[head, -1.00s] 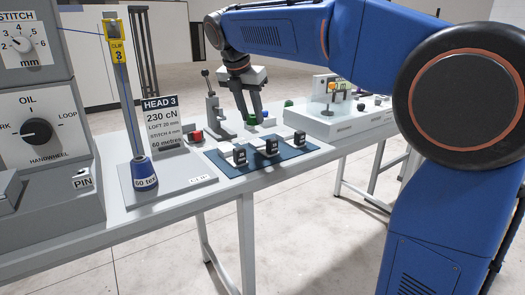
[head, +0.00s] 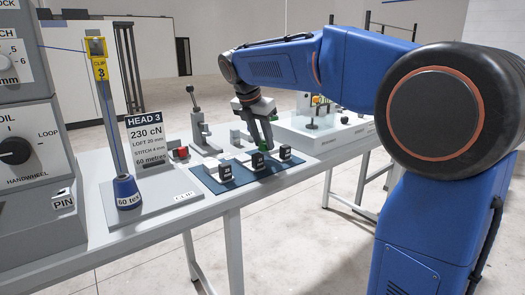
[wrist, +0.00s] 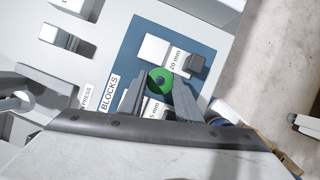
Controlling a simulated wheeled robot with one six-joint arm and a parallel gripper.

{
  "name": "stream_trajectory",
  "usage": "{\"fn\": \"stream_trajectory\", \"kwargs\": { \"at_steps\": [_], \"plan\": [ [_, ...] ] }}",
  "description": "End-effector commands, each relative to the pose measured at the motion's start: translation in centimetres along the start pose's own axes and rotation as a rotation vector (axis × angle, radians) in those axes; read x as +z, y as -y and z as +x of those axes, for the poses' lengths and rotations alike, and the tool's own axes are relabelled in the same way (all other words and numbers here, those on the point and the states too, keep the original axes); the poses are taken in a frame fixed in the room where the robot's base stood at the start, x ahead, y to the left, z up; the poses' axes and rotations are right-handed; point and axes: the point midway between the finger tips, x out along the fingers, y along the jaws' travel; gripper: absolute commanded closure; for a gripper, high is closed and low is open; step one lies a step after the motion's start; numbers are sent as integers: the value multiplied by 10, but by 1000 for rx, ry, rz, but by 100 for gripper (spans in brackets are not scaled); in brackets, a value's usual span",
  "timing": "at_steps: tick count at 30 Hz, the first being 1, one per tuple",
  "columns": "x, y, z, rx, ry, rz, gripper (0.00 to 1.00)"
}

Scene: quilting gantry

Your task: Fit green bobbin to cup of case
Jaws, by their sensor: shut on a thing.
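The green bobbin (wrist: 160,80) is held at the tips of my gripper (wrist: 159,85) in the wrist view, seen from above as a green disc with a dark centre. In the head view the green bobbin (head: 264,146) shows small below my gripper (head: 262,141), over the blue mat, close to the middle block. The fingers are shut on it. The gap between bobbin and mat cannot be judged. I cannot make out the case and its cup for certain in either view.
The blue mat (head: 208,178), lettered BLOCKS, carries dark blocks with white labels, including a 20 mm block (wrist: 197,64). A lever press (head: 200,130) stands behind it. A raised white tray (head: 318,143) stands to the right. A thread cone (head: 126,190) and HEAD 3 sign are left.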

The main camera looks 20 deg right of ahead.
Motion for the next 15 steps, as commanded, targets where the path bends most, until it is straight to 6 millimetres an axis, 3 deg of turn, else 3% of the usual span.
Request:
{"fn": "stream_trajectory", "kwargs": {
  "at_steps": [7, 15],
  "plan": [
    [-12, 0, 29, -2, -1, 0, 90],
    [-13, 0, 32, 0, 0, 0, 90]
  ]
}}
